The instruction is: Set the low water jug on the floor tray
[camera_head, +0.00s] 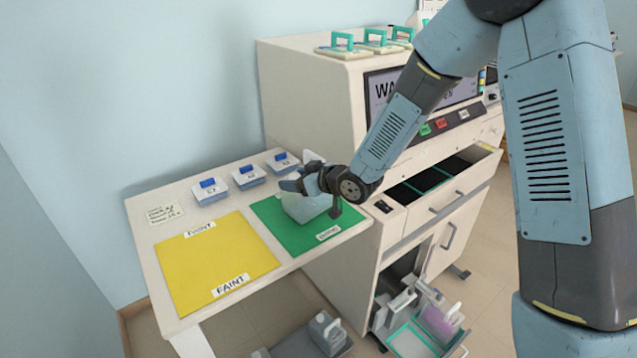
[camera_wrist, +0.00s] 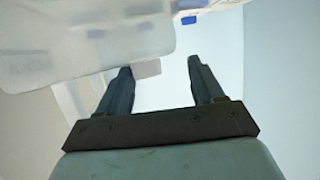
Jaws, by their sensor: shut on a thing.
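My gripper (camera_head: 312,184) is shut on a translucent whitish jug (camera_head: 303,209) near its top. The jug is over the green mat (camera_head: 275,240) on the side table; I cannot tell whether its base touches the mat. In the wrist view, the jug's pale body (camera_wrist: 75,45) fills the upper left, beside the two fingers (camera_wrist: 160,85); the grip itself is partly hidden. A dark grey tray (camera_head: 282,349) lies on the floor below the table, cut off by the picture's lower edge. A grey jug (camera_head: 327,333) with a pale handle stands on it.
A yellow mat (camera_head: 215,262) is left of the green one. Several blue-lidded boxes (camera_head: 247,178) line the table's back. The machine (camera_head: 315,95) stands to the right, with an open drawer (camera_head: 430,188). Below, a pulled-out compartment (camera_head: 408,340) holds containers near the floor tray.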

